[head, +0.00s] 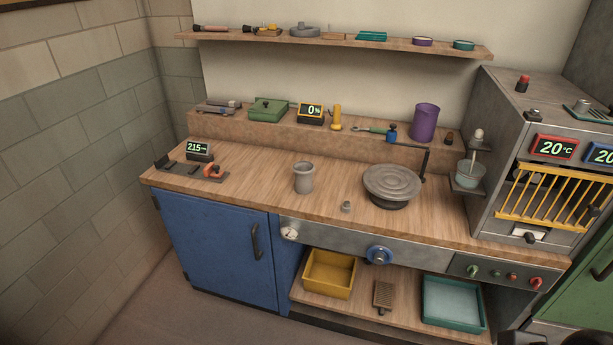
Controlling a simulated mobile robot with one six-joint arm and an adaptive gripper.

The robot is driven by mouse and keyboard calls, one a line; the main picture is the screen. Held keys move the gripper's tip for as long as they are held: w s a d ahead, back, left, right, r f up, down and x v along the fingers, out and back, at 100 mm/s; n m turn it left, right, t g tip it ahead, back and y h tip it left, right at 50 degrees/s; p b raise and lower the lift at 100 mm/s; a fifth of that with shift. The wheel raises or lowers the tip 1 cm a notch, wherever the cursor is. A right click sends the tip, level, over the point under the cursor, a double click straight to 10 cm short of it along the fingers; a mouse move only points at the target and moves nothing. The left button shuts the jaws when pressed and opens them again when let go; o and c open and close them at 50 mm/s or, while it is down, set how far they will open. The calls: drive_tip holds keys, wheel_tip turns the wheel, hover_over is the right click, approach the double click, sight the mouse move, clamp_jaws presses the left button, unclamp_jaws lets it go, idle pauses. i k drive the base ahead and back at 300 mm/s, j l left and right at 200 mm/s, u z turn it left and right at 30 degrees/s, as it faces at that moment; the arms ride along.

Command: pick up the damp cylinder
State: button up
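A grey clay cylinder (304,178), which looks like the damp cylinder, stands upright on the wooden worktop (245,185), left of the round grey wheel. It has a slightly flared rim and looks open at the top. Nothing touches it. Whether it is damp cannot be told from its surface.
A wheel (392,182) stands right of the cylinder, and a small grey lump (346,206) lies in front. A scale-like device (199,150) is at the left. A raised back ledge (345,142) holds a purple cup (424,122). A kiln (515,110) stands right.

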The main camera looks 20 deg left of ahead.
sight(304, 170)
drive_tip(key=i+j, duration=0.2)
drive_tip(key=j, duration=0.15)
drive_tip(key=i+j+z, duration=0.15)
drive_tip(key=j, duration=0.2)
drive_tip(key=i+j, duration=0.25)
drive_tip(key=i+j+z, duration=0.15)
drive_tip(key=j, duration=0.3)
drive_tip(key=i+j, duration=0.15)
drive_tip(key=j, duration=0.25)
drive_tip(key=i+j+z, duration=0.15)
drive_tip(key=j, duration=0.25)
drive_tip(key=i+j, duration=0.2)
drive_tip(key=j, duration=0.2)
drive_tip(key=i+j+z, duration=0.15)
drive_tip(key=j, duration=0.25)
